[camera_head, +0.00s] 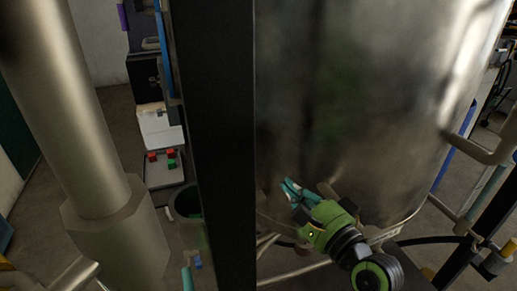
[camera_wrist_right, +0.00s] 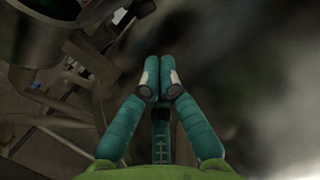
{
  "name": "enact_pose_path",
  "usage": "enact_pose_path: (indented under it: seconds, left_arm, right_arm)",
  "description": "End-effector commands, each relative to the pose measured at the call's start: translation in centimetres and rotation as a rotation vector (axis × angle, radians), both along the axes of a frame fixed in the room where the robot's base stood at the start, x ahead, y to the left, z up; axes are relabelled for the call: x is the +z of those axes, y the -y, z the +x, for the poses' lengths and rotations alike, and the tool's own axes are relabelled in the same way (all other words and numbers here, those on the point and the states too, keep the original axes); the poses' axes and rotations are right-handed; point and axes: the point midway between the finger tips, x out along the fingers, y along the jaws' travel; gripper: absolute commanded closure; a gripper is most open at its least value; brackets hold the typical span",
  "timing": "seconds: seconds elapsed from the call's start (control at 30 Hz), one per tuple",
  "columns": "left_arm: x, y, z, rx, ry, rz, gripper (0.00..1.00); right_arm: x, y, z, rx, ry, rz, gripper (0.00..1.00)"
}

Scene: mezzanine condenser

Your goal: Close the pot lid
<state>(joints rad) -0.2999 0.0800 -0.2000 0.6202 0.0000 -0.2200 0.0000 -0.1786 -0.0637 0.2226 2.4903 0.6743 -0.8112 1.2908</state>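A large shiny metal vessel (camera_head: 360,90) fills the middle and right of the head view. I cannot make out a pot lid in either view. My right gripper (camera_head: 288,188) is in front of the vessel's lower part, its teal fingers pointing up and left. In the right wrist view its two fingers (camera_wrist_right: 159,66) meet at the tips with nothing seen between them. The blurred metal surface (camera_wrist_right: 255,70) lies to the right of the fingers there. Whether they touch it, I cannot tell. My left gripper cannot be made out.
A black upright post (camera_head: 215,150) stands left of the vessel. Behind it are a dark round container (camera_head: 187,202) with green inside and a tray (camera_head: 163,178) with red and green blocks. A thick pale column (camera_head: 75,110) stands at left. A bent pipe (camera_head: 480,150) is at right.

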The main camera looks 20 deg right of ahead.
Motion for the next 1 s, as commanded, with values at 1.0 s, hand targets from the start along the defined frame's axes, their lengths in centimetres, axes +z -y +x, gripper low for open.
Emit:
enact_pose_path:
  seconds: [1.0]
  left_arm:
    - [2.9, 0.0, 0.0, 0.0, 0.0, 0.0, 0.33]
  right_arm:
    - [0.4, -2.4, 9.7, 0.001, 0.0, -0.002, 1.0]
